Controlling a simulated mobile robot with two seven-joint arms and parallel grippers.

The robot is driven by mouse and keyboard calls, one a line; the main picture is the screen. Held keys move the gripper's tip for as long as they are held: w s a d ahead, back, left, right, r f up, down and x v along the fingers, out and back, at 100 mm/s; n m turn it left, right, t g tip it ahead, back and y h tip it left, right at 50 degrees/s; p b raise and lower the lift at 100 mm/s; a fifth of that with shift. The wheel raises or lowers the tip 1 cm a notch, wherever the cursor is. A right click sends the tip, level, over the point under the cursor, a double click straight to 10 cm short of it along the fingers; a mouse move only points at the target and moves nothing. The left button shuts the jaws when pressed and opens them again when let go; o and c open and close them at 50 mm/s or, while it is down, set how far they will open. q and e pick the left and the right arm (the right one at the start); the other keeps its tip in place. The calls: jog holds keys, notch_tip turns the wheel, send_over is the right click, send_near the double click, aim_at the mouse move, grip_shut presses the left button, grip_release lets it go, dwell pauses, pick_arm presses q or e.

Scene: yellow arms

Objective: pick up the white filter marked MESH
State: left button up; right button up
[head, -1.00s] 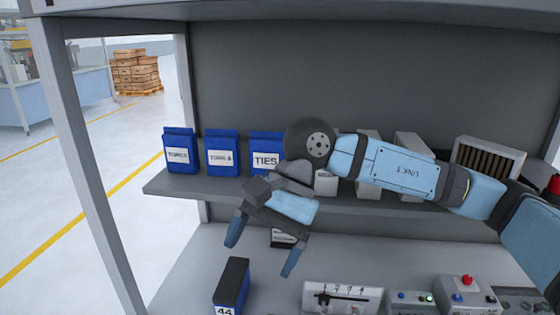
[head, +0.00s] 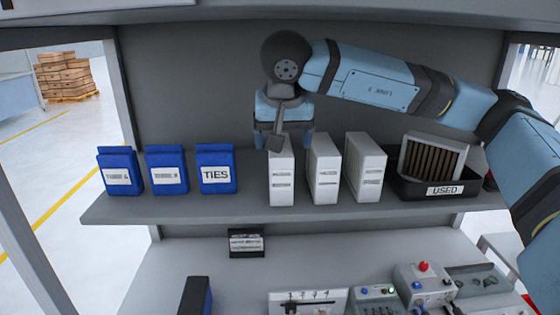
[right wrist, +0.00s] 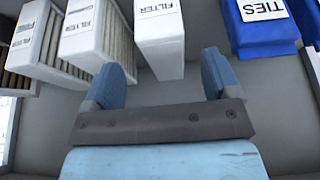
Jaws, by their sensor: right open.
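Three white filters stand upright in a row on the shelf: a left one (head: 282,182), a middle one (head: 324,172) and a right one (head: 365,172). Their small labels are unreadable in the head view, so I cannot tell which is marked MESH. In the right wrist view the left filter (right wrist: 158,38) reads FILTER, with the middle one (right wrist: 95,38) and right one (right wrist: 38,38) beside it. My right gripper (head: 284,138) is open and empty at the top of the left filter; in the right wrist view its fingers (right wrist: 162,75) point toward that filter. My left gripper is out of view.
Blue packs, one marked TIES (head: 215,170), stand left of the filters. A black tray (head: 415,188) marked USED holds a pleated filter at the right. A control box (head: 425,285) and a switch panel (head: 307,300) sit on the bench below.

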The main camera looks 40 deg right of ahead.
jog(key=w, duration=0.1)
jog(key=w+d, duration=0.1)
jog(key=w+p, duration=0.1)
jog(key=shift+d+r, duration=0.1)
jog(key=shift+d, duration=0.15)
jog(key=shift+w+d, duration=0.35)
jog(key=shift+w, duration=0.15)
jog(key=p+x, duration=0.1)
jog(key=x, duration=0.4)
jog(key=shift+w+d+p, duration=0.1)
jog(key=shift+w+p, duration=0.05)
jog(key=shift+p, duration=0.2)
jog(key=shift+f+b, duration=0.35)
jog(key=shift+b, duration=0.05)
jog(key=c, duration=1.3)
jog(key=shift+r, duration=0.1)
jog(key=shift+c, duration=0.2)
